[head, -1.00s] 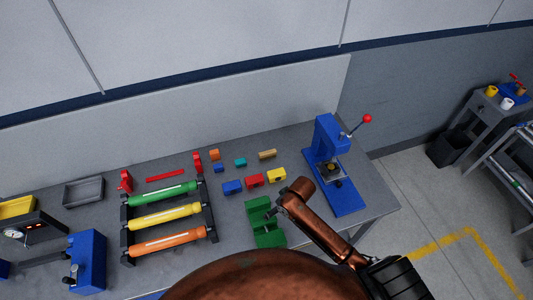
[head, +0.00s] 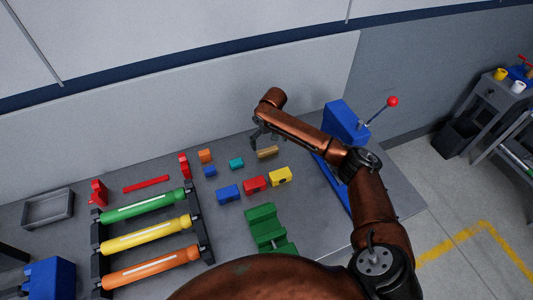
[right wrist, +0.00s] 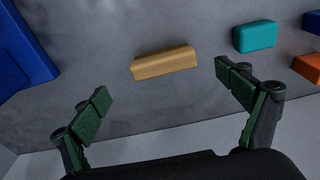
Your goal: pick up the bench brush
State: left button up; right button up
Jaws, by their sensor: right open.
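A small tan bar (head: 267,152), the likeliest match for the bench brush, lies flat on the grey bench beside the blue press; no bristles show. In the right wrist view the tan bar (right wrist: 165,63) lies ahead of the fingertips, roughly centred between them, and nothing touches it. My right gripper (head: 258,137) hangs over the back of the bench, just left of the tan bar in the head view. In the right wrist view my right gripper (right wrist: 163,84) is open and empty, its green-padded fingers wide apart. My left gripper is not in view.
The blue press (head: 342,122), partly behind my right arm, stands to the right. A teal block (head: 236,163), a yellow block (head: 280,176), a red block (head: 254,184) and a green V-shaped block (head: 267,225) are nearby. A rack with coloured rollers (head: 150,238) is left.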

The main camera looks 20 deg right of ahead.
aim_at(268, 149)
jog(key=f, duration=0.4)
jog(key=w+f, duration=0.1)
jog(key=f, duration=0.1)
jog(key=shift+a+f, duration=0.2)
jog(key=shift+c, duration=0.5)
jog(key=c, duration=1.2)
jog(key=shift+o, duration=0.2)
jog(key=shift+r, duration=0.15)
jog(key=shift+r, duration=0.6)
jog(key=s+a+r+p, duration=0.1)
jog(key=s+a+r, duration=0.4)
jog(key=s+r, duration=0.6)
jog(key=shift+s+a+r, duration=0.15)
jog(key=shift+s+r, duration=0.15)
jog(key=shift+s, duration=0.7)
